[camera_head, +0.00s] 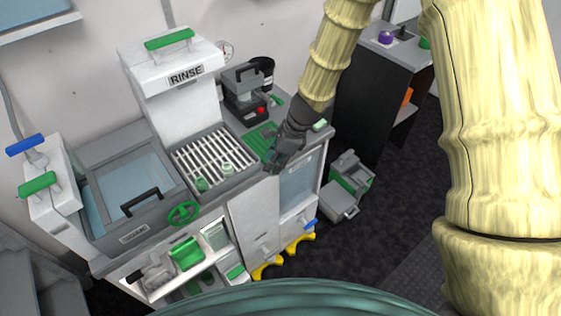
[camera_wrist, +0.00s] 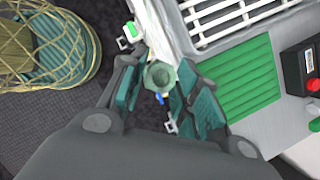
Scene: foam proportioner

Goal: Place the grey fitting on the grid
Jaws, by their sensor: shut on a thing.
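My gripper (camera_head: 274,166) hangs over the front edge of the counter, right of the grid, in the head view. In the wrist view its two fingers (camera_wrist: 161,98) are shut on a grey-green fitting (camera_wrist: 160,75) with a faceted round top. The fitting's lower part is hidden, and I cannot make it out in the head view. The grid (camera_head: 190,150) is a rack of white bars set in the counter below the RINSE hood. Its bars also show at the top of the wrist view (camera_wrist: 225,14).
A green ribbed mat (camera_head: 258,138) lies right of the grid. Behind it is a dark device with a red knob (camera_head: 261,110). The grid's back part is clear.

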